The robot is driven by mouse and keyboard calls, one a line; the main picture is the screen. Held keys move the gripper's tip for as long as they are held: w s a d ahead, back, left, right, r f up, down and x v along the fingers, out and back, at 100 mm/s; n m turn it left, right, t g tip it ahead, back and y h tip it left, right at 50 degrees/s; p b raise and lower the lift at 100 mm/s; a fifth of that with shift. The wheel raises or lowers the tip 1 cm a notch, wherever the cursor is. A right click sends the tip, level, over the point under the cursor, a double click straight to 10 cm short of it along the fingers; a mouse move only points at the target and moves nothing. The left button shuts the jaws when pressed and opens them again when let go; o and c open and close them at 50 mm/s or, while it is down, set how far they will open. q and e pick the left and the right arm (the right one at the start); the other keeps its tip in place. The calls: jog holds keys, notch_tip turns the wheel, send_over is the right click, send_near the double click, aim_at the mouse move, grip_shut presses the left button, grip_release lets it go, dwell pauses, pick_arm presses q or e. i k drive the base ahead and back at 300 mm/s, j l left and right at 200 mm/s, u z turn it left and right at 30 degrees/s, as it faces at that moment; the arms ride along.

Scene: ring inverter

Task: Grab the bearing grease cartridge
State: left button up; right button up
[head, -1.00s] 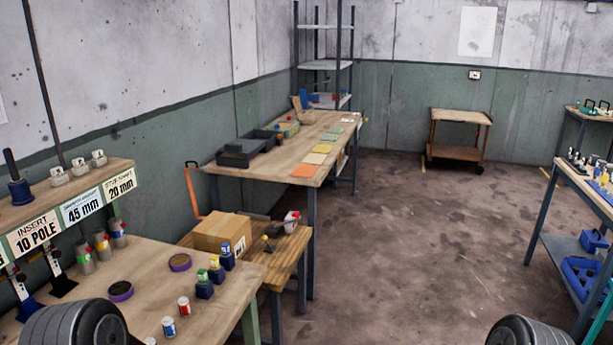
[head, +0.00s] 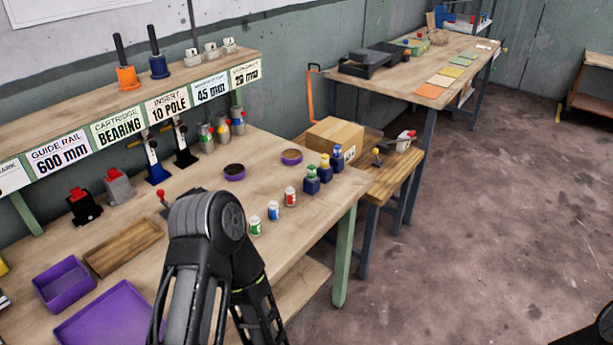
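I cannot tell which thing is the bearing grease cartridge; no cartridge's own label is readable. Three small white cans with coloured bands, green (head: 255,226), blue (head: 273,211) and red (head: 290,197), stand upright in a row on the workbench. Several grey canisters with coloured bands, among them one with a yellow band (head: 222,130), stand farther back under the shelf. A shelf label reads "CARTRIDGE BEARING" (head: 118,128). My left arm rises in front of the bench and hides part of it; its gripper does not show. My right gripper does not show either.
An orange (head: 127,80) and a blue (head: 159,68) black-handled piece stand on the shelf. Purple trays (head: 66,285) and a wooden tray (head: 124,247) lie at the bench's left. A cardboard box (head: 335,136) sits on a lower table.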

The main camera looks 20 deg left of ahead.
aim_at(273, 209)
jog(key=i+l+u, duration=0.15)
jog(key=u, duration=0.3)
jog(key=i+l+u, duration=0.2)
jog(key=u, duration=0.2)
jog(key=i+l, duration=0.15)
jog(key=l, duration=0.2)
jog(key=i+l+u, duration=0.15)
jog(key=l, duration=0.2)
jog(key=i+l, duration=0.2)
jog(key=l, duration=0.2)
jog(key=i+l+u, duration=0.15)
jog(key=l, duration=0.2)
jog(key=i+l, duration=0.1)
jog(key=l, duration=0.3)
jog(key=u, duration=0.05)
